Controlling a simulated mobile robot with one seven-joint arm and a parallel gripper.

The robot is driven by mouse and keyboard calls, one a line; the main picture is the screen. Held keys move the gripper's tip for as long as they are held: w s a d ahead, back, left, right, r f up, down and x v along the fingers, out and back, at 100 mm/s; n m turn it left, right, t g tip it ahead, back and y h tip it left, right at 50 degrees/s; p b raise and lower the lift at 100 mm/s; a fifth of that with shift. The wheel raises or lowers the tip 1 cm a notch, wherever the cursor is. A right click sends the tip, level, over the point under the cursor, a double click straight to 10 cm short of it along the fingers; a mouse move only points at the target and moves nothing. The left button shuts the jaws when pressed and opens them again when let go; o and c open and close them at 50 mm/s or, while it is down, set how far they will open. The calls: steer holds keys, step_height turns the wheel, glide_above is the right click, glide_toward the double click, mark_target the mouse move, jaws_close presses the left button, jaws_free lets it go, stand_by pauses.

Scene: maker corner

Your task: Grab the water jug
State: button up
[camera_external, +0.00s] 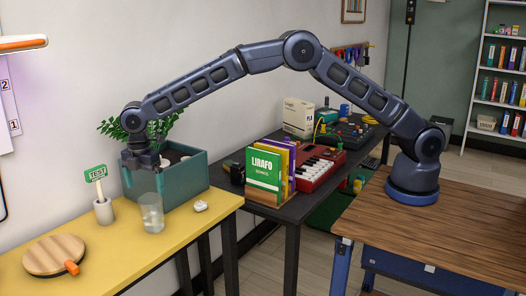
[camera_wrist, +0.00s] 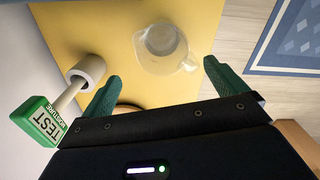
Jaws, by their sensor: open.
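The water jug (camera_external: 152,212) is a small clear vessel standing upright on the yellow table, near its front edge. In the wrist view the jug (camera_wrist: 163,47) is seen from above with its mouth up, its spout or handle toward the right. My gripper (camera_external: 146,165) hangs above and slightly behind the jug in the external view, in front of the teal planter. In the wrist view my gripper (camera_wrist: 161,76) has its two green fingers spread apart with nothing between them. The jug lies beyond the fingertips, roughly in line with the gap, apart from both.
A white holder (camera_external: 104,211) with a green TEST sign (camera_external: 96,173) stands left of the jug. The teal planter (camera_external: 190,185) with a plant is behind. A small white object (camera_external: 201,206) lies to the right. A round wooden board (camera_external: 54,253) lies at front left.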

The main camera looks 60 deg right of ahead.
mark_target(147, 198)
step_height(147, 198, down, 6)
steer(key=shift+r, duration=0.2)
steer(key=shift+s+d+f, duration=0.1)
steer(key=shift+s+f, duration=0.05)
steer(key=shift+f, duration=1.2)
steer(key=shift+s+d+f, duration=0.1)
steer(key=shift+f, duration=1.2)
steer(key=c, duration=1.2)
steer(key=shift+c, duration=0.2)
steer(key=shift+r, duration=0.25)
step_height(147, 198, up, 20)
steer(key=shift+f, duration=0.25)
